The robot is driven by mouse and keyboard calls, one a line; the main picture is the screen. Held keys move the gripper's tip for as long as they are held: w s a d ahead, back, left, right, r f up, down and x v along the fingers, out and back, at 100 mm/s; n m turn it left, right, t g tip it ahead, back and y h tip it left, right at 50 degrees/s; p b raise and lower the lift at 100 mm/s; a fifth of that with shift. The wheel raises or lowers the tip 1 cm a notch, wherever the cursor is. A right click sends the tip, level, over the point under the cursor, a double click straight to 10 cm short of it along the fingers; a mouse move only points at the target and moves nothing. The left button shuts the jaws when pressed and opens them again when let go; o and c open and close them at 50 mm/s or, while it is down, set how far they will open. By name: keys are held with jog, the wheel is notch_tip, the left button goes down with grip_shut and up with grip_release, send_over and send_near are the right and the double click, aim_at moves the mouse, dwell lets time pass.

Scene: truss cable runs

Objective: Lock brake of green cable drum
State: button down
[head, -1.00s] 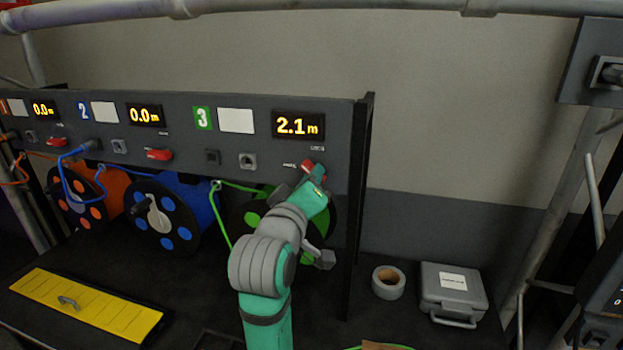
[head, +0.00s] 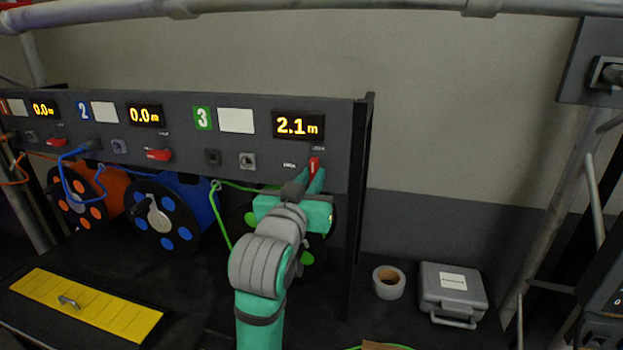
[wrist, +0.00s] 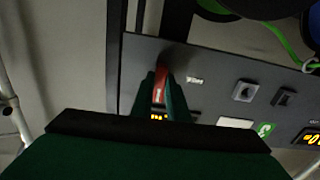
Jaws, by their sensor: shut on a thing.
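The green cable drum (head: 308,258) sits below panel section 3, mostly hidden behind my arm. Its red brake lever (head: 314,165) is on the panel under the 2.1 m display (head: 298,125). The lever stands about upright, near the upper of two small labels. My gripper (head: 312,180) is shut on the red lever. In the wrist view the lever (wrist: 160,88) lies between the two fingers of my gripper (wrist: 163,98). The lever's pivot is partly hidden.
The blue drum (head: 180,238) and orange drum (head: 93,215) stand to the left, their red levers lying sideways. A yellow plate (head: 85,305), tape roll (head: 389,282) and grey case (head: 452,290) lie on the bench. A dark post (head: 358,200) is close right of my gripper.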

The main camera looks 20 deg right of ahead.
jog(key=shift+m, duration=0.3)
dwell(0.4)
jog(key=c, duration=1.7)
grip_release()
jog(key=v, duration=1)
jog(key=shift+s+a, duration=0.3)
jog(key=shift+f, duration=0.1)
